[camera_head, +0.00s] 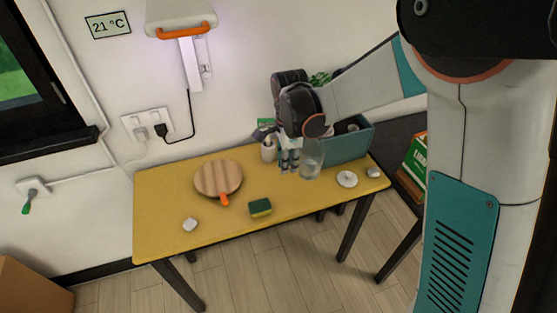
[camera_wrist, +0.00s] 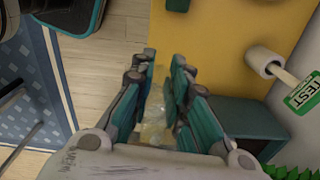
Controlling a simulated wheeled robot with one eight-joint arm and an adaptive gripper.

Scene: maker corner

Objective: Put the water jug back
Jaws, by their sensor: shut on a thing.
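The clear water jug (camera_head: 311,160) is near the back right of the yellow table (camera_head: 165,220), in front of the teal box. My gripper (camera_head: 289,161) points down at the jug's left side and is shut on it. In the wrist view, the see-through jug (camera_wrist: 154,128) shows between the teal fingers of my gripper (camera_wrist: 164,95). Its outline is faint and partly hidden by the fingers. I cannot tell whether its base touches the table.
A teal box (camera_head: 347,147) stands right behind the jug, and a white cup (camera_head: 268,152) to its left. A white disc (camera_head: 347,179) lies to the right. A sponge (camera_head: 260,208) and round wooden board (camera_head: 217,178) lie left.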

